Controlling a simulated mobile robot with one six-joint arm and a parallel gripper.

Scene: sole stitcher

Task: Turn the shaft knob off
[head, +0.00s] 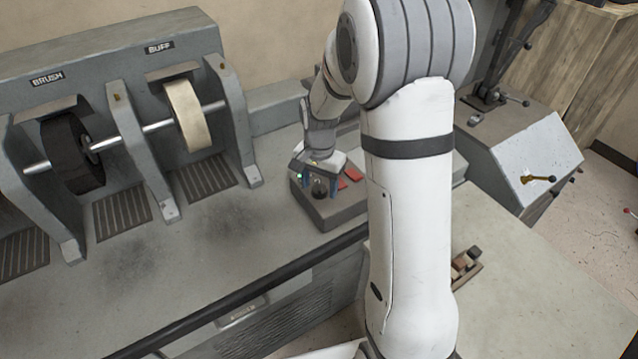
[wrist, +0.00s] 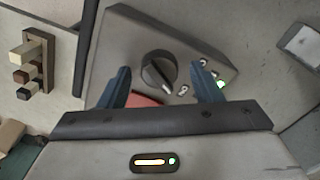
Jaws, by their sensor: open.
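The shaft knob (wrist: 159,70) is a round black dial with a pale pointer line, set on a grey control box (wrist: 130,32). In the wrist view its pointer slants toward the lower right, near small white markings, and a green light (wrist: 221,84) glows beside them. My gripper (wrist: 165,80) is open, its two blue fingers apart on either side of the knob's near edge. I cannot tell whether they touch it. In the head view my gripper (head: 319,178) is over the box (head: 335,208), with the knob (head: 320,188) small beneath it.
A red part (head: 353,174) on the box shows beside my gripper. The brush wheel (head: 72,153) and buff wheel (head: 187,115) stand on a shaft at the left. Small blocks on a rack (head: 466,268) lie at the right. The bench in front of the wheels is clear.

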